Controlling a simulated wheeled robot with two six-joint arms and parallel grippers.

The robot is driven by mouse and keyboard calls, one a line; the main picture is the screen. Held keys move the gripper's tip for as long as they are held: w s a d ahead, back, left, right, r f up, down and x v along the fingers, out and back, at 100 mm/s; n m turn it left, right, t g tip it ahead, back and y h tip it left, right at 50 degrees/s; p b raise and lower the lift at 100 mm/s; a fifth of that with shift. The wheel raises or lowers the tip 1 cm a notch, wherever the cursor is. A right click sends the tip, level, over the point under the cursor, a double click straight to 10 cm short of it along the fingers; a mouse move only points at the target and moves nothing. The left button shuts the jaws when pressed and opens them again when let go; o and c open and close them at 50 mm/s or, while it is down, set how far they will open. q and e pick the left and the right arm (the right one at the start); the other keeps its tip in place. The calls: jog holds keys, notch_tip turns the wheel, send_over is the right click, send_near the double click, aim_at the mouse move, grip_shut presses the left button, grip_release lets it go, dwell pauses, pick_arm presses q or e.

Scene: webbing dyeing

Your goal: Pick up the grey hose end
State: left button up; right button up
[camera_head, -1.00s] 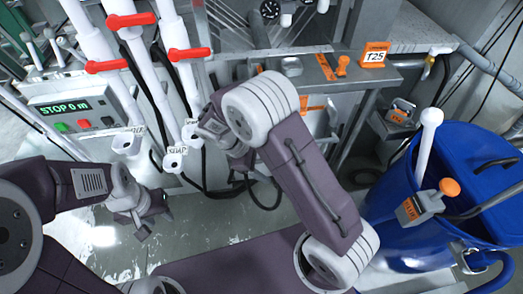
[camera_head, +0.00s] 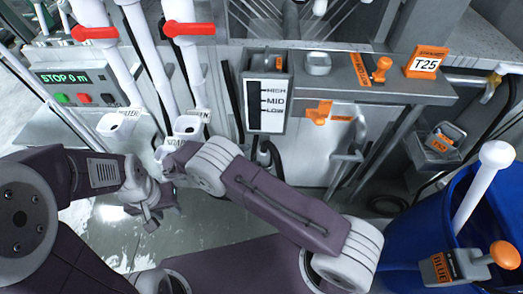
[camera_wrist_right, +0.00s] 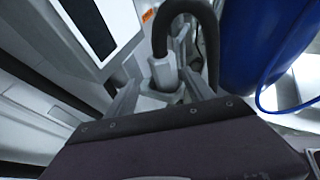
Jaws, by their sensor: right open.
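The grey hose end (camera_wrist_right: 162,72) shows in the right wrist view as a pale grey fitting with a thick black hose (camera_wrist_right: 186,8) looping from its top. My right gripper (camera_wrist_right: 163,92) is open, with one finger on each side of the fitting; I cannot tell whether they touch it. In the head view, my right forearm hides this gripper and the hose end. A black hose (camera_head: 271,156) shows below the level gauge. My left gripper (camera_head: 152,205) is near the white funnels, holding nothing visible; its jaw state is unclear.
The level gauge (camera_head: 268,100) stands just above my right forearm. White funnels (camera_head: 120,122) and pipes with red valve handles (camera_head: 189,28) are at left. A blue barrel (camera_head: 410,225) with a handled tool (camera_head: 460,262) stands at right.

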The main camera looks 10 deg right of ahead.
aim_at(271, 154)
jog(key=d, duration=0.3)
jog(key=shift+f, duration=0.35)
jog(key=shift+w+d+f, duration=0.2)
jog(key=shift+d+f, duration=0.05)
jog(key=shift+d, duration=0.15)
jog(key=x, duration=0.5)
jog(key=shift+s+d+r, duration=0.1)
grip_shut()
